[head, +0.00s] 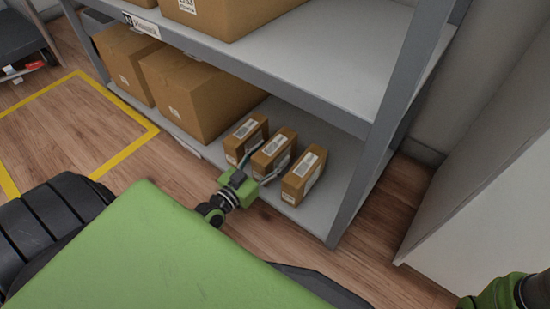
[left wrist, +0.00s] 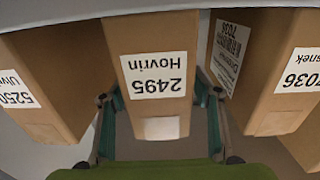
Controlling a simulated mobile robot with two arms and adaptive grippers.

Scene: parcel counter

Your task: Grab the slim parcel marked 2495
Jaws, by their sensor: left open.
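The slim brown parcel marked 2495 (left wrist: 156,75) fills the middle of the left wrist view, its label upside down there. In the head view it is the middle one (head: 273,153) of three slim parcels standing on the lower shelf. My left gripper (head: 260,164) is open in front of it, with one finger at each side. Both fingers also show in the left wrist view (left wrist: 160,112), beside the parcel's lower part; contact cannot be told. My right gripper is out of view.
Parcels marked 5250 (left wrist: 40,85) and 7036 (left wrist: 275,70) stand close on either side. Large cartons (head: 195,93) fill the lower shelf (head: 330,205) at left. The upper shelf (head: 330,60) overhangs, and a grey post (head: 375,150) stands at right.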

